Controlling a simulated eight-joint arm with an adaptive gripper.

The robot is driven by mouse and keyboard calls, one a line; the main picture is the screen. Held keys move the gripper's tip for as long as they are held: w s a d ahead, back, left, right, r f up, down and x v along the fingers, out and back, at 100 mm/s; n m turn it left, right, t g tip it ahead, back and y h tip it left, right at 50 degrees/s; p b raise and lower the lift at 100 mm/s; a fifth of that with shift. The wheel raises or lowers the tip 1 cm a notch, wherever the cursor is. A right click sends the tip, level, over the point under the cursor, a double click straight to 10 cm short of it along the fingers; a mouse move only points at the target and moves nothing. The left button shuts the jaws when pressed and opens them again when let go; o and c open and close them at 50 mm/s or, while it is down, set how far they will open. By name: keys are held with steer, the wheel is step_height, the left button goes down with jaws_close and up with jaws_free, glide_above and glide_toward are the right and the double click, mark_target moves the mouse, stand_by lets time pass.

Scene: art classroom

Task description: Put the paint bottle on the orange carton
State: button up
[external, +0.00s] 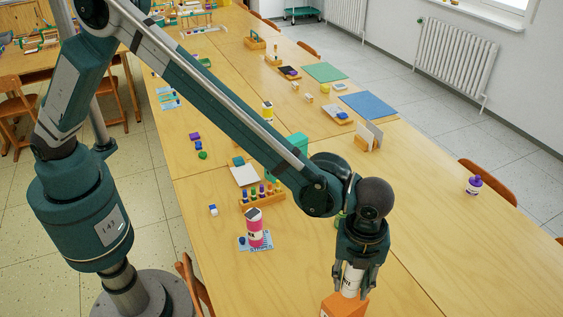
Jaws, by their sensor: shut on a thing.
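My gripper (355,284) points down at the lower right, near the bottom of the picture. It is shut on a white paint bottle (350,282) with dark lettering, held upright between the fingers. The bottle's upper part is hidden by my gripper. The orange carton (345,307) is directly below, partly cut off by the picture's lower edge. The bottle's lower end meets the carton's top in this view; I cannot tell whether they touch.
A pink bottle (254,232) stands on a blue patterned mat to the left. A peg rack (262,196) stands behind it. The table (440,240) is clear between my gripper and that bottle.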

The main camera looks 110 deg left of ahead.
mark_target(353, 275)
steer(key=shift+f, duration=0.4)
steer(key=shift+f, duration=0.1)
steer(key=shift+f, duration=1.75)
steer(key=shift+f, duration=0.15)
steer(key=o, duration=1.1)
step_height(353, 275, up, 12)
steer(key=shift+r, duration=0.15)
